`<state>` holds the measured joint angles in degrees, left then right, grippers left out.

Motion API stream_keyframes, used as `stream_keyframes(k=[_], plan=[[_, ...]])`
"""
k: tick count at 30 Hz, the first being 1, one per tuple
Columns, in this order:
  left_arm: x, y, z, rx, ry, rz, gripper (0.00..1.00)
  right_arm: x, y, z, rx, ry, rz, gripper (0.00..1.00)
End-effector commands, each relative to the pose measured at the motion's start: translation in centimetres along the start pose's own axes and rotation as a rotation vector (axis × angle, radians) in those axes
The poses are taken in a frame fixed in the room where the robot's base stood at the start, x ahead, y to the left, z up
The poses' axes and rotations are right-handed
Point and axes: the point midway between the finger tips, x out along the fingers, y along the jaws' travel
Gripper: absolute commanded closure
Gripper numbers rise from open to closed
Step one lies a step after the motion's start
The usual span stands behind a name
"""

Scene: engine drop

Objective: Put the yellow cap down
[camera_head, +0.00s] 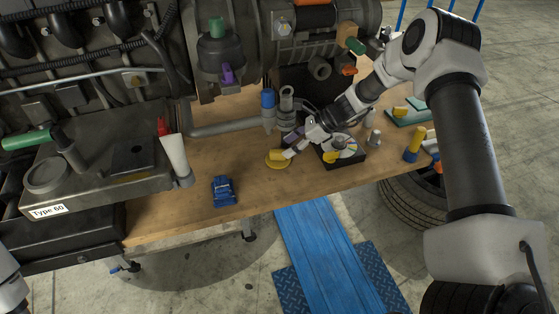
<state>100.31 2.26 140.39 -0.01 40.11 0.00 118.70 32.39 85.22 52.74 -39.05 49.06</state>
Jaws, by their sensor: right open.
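A yellow cap (277,160) rests on the wooden workbench (255,185), near its front edge. My right gripper (294,150) reaches in from the right, low over the bench. It is open, with its fingertips close beside the cap; I cannot tell whether they touch it. My left gripper is out of view; only a bit of my left arm shows at the lower left corner.
A black box (352,160) with yellow parts on top stands right of the gripper. Behind are a blue-capped bottle (268,108) and the engine (225,75). A blue object (223,190) lies at the front. Bare wood lies between it and the cap.

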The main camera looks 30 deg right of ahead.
Motion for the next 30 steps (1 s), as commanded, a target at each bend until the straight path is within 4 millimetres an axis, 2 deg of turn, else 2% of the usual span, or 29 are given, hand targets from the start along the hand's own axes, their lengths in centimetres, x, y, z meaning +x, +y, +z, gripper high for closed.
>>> stream_keyframes(k=[5,9,16,18,21,30], plan=[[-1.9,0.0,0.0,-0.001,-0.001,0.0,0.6,2.5,-0.4,0.3,-0.001,0.005,0.003,0.46],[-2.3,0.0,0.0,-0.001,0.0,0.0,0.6,4.8,-0.4,0.1,-0.001,0.004,0.003,0.46],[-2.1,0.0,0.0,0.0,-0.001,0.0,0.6,5.1,-0.5,0.1,0.0,0.001,0.0,0.46],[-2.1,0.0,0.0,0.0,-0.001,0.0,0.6,5.1,-0.5,0.1,0.0,0.001,0.001,0.71],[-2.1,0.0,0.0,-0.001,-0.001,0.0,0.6,5.1,-0.5,0.1,0.0,0.002,0.001,1.0],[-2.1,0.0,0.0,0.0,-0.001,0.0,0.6,5.1,-0.5,0.0,0.0,0.002,0.001,1.0]])
